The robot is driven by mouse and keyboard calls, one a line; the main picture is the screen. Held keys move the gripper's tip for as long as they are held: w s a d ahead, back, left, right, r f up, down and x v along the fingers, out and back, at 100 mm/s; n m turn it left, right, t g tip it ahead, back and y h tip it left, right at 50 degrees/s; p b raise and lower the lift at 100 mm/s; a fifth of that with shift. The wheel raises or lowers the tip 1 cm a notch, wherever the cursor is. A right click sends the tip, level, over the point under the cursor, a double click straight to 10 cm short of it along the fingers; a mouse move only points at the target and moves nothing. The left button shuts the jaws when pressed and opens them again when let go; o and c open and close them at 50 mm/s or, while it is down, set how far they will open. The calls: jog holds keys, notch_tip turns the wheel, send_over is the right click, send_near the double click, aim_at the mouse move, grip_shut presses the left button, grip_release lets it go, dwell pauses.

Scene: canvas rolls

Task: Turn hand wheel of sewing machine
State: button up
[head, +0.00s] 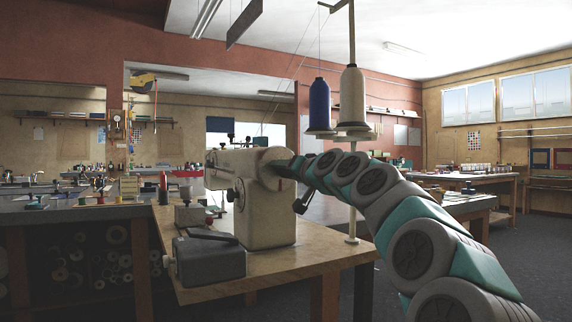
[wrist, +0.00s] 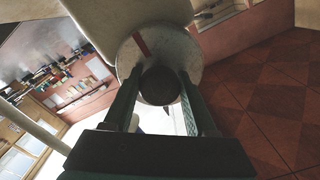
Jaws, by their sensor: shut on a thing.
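The cream sewing machine (head: 262,218) stands on a wooden table. Its pale round hand wheel (head: 270,158) is at the right end of the machine's top, partly hidden by my arm. In the wrist view the hand wheel (wrist: 197,72) is a light disc with a red stripe and a dark round hub or knob (wrist: 160,86) in front. My gripper (wrist: 159,76) has one finger on each side of this dark middle, closed against the wheel. In the head view my gripper (head: 287,167) is at the wheel and its fingertips are hard to see.
The wooden table (head: 290,262) carries a dark grey box (head: 210,260) in front of the machine. A thread stand holds a blue cone (head: 319,104) and a white cone (head: 352,98) above my arm. A cluttered workbench (head: 60,212) is at left.

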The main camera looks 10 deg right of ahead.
jog(key=shift+m+p, duration=0.7)
jog(key=shift+m, duration=0.4)
jog(key=o, duration=1.3)
jog(key=shift+s, duration=0.15)
jog(key=b+v, duration=0.1)
jog(key=v, duration=0.6)
jog(key=shift+s+d, duration=0.1)
jog(key=shift+s, duration=0.15)
